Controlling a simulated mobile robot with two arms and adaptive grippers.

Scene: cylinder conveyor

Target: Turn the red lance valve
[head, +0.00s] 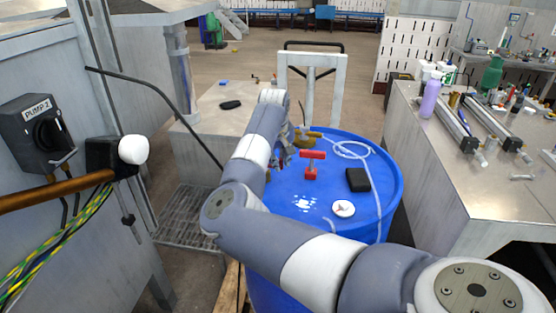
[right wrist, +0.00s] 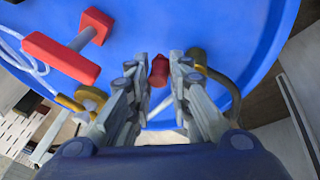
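A blue drum (head: 385,180) stands in front of me. A red T-shaped handle (head: 312,158) stands upright on its lid; it also shows at the upper left of the right wrist view (right wrist: 62,58). A smaller red knob (right wrist: 158,70) shows between the fingertips of my right gripper (right wrist: 156,66). I cannot tell which red part is the lance valve. The two fingers are apart, on either side of the knob, with no clear contact. In the head view my right gripper (head: 285,152) is over the left part of the lid, partly hidden by my arm. My left gripper is out of view.
A black box (head: 358,180) and a white cap (head: 343,208) are on the lid. Brass fittings and a pale hose (head: 352,149) lie near its back. A cluttered metal bench (head: 460,195) stands right.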

